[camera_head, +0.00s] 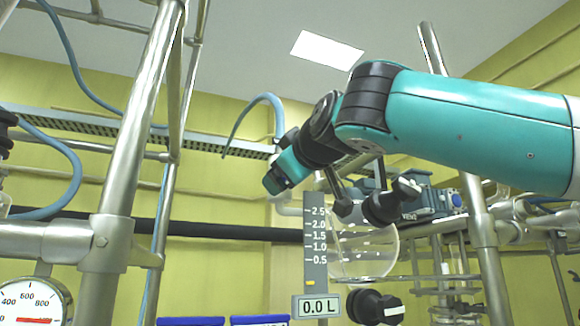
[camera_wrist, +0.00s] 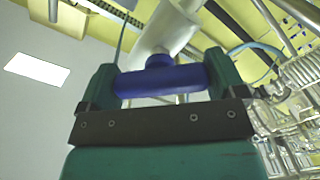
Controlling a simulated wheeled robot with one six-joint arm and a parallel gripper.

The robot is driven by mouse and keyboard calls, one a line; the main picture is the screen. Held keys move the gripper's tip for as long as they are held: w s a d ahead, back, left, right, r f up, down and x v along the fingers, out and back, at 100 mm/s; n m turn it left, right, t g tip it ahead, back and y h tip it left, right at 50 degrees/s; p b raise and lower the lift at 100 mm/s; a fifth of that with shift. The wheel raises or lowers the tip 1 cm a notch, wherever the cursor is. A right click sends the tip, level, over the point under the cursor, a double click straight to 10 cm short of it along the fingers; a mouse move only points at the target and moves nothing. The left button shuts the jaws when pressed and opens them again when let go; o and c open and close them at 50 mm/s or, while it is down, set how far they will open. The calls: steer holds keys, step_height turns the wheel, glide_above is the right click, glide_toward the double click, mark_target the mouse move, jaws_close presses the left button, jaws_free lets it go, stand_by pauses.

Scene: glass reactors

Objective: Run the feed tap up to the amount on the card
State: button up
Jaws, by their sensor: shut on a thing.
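In the wrist view my gripper (camera_wrist: 162,78) is shut on a blue bar-shaped tap handle (camera_wrist: 155,82), which lies across between the two fingers. A pale stem runs up behind it. In the head view my gripper (camera_head: 283,172) is at a pale pipe left of the glass vessel; the handle is hidden there. The round glass vessel (camera_head: 368,255) stands beside a grey level scale (camera_head: 316,240) marked 0.5 to 2.5. A display (camera_head: 318,307) under the scale reads 0.0 L. I cannot make out a card with an amount.
A black knob (camera_head: 376,307) sits below the vessel. A round gauge (camera_head: 32,302) is at lower left. Steel frame posts (camera_head: 128,160) and blue hoses (camera_head: 258,103) surround the area. Two blue-topped items (camera_head: 258,320) are cut off at the bottom edge.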

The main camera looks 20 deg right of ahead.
steer(key=shift+n, duration=0.6)
steer(key=o, duration=0.6)
steer(key=shift+o, duration=0.2)
steer(key=shift+s, duration=0.1)
